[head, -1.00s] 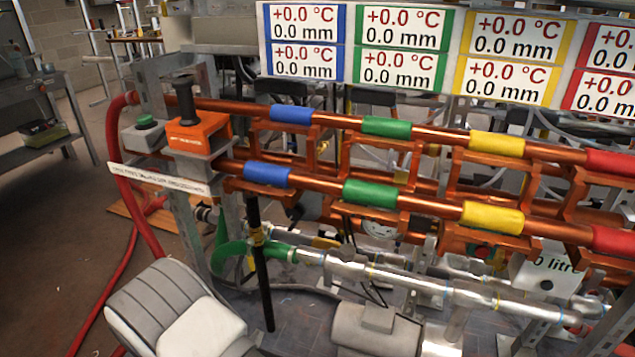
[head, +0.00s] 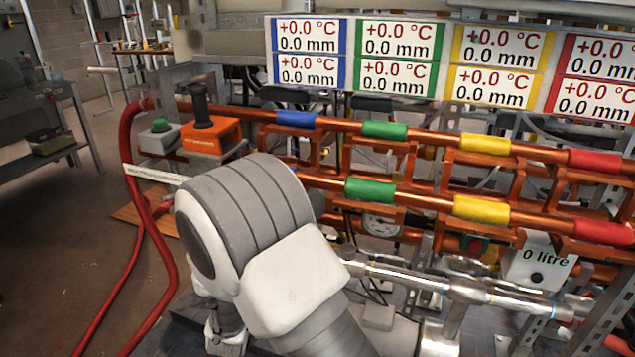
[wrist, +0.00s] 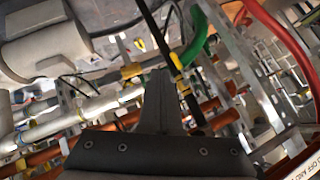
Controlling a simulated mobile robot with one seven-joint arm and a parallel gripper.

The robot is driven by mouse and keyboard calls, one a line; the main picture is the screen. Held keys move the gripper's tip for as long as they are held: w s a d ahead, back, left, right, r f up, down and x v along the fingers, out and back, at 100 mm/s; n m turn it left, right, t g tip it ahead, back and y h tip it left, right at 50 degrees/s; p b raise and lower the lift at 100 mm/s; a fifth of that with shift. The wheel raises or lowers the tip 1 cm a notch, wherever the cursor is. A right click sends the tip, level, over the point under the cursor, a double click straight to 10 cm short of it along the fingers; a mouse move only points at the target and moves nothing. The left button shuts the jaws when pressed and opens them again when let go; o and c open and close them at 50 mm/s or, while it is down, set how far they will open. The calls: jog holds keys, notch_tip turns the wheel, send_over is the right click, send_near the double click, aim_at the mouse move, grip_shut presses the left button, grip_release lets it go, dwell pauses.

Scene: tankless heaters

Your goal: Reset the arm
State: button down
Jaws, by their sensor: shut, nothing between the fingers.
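In the wrist view my gripper (wrist: 163,85) is shut and empty, its fingers pressed together at the bottom middle. The fingers hang over a blurred, tilted scene of copper and silver pipes, a black rod (wrist: 160,35) and a green hose (wrist: 198,35). I cannot tell whether they touch anything. In the head view my grey and white arm (head: 250,220) stands in the lower middle, in front of the pipe rack. It hides most of the lower blue sleeve, the black rod and the green hose.
Copper pipes (head: 340,125) with coloured sleeves run across the rack below the display panels (head: 400,58). An orange box with a black handle (head: 208,135) and a green button box (head: 158,137) stand at left. A red hose (head: 130,200) hangs there. Open floor (head: 60,240) lies further left.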

jog(key=s+d+r+n+g+y, duration=0.1)
jog(key=s+d+r+n, duration=0.1)
jog(key=d+r, duration=0.65)
jog(key=s+d+r+n+g+y, duration=0.1)
jog(key=d+r+n+y, duration=0.15)
jog(key=r, duration=1.05)
jog(key=s+d+r+n+g+h, duration=0.15)
jog(key=s+d+r, duration=0.25)
jog(key=s+d, duration=0.55)
jog(key=s+d+r+g+h, duration=0.1)
jog(key=s+d+r+h, duration=0.2)
jog(key=s+d, duration=0.65)
notch_tip(320, 180, up, 25)
jog(key=s+p, duration=0.1)
jog(key=p, duration=2.4)
jog(key=shift+d, duration=0.2)
